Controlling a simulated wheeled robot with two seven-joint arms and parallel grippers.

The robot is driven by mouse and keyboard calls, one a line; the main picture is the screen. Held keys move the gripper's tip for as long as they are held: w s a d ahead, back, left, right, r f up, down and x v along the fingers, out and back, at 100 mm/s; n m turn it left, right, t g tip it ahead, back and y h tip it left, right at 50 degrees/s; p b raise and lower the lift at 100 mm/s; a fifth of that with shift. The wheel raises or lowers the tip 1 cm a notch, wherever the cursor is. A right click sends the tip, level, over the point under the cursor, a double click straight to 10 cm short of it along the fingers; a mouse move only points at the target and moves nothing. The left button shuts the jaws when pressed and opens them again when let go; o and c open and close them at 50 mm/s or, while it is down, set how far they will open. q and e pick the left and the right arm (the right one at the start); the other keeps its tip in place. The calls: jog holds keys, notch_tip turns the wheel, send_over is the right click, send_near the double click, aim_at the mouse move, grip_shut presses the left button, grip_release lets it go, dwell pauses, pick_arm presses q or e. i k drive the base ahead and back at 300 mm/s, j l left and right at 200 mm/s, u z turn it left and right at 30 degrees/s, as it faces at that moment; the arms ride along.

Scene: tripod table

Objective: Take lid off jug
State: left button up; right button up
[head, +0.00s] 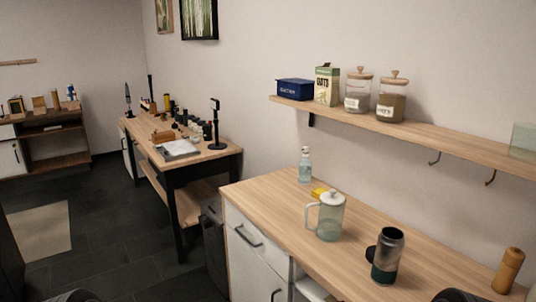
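A clear jug (330,220) with a handle on its left side stands upright on the wooden counter (272,207). A white lid (332,198) with a small knob sits on top of the jug. Neither of my grippers shows in the head view. Only dark rounded parts, which seem to be mine, show at the bottom edge on the left and right.
A dark metal canister (387,256) stands right of the jug, with a small black round thing (371,254) beside it. A wooden mill (508,271) stands far right. A wall shelf (440,141) overhangs the counter.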

aim_at(332, 197)
jog(key=i+j, duration=0.2)
jog(key=j, duration=0.15)
jog(key=i+j, duration=0.45)
jog(key=j, duration=0.3)
jog(key=i+j, duration=0.2)
jog(key=j, duration=0.15)
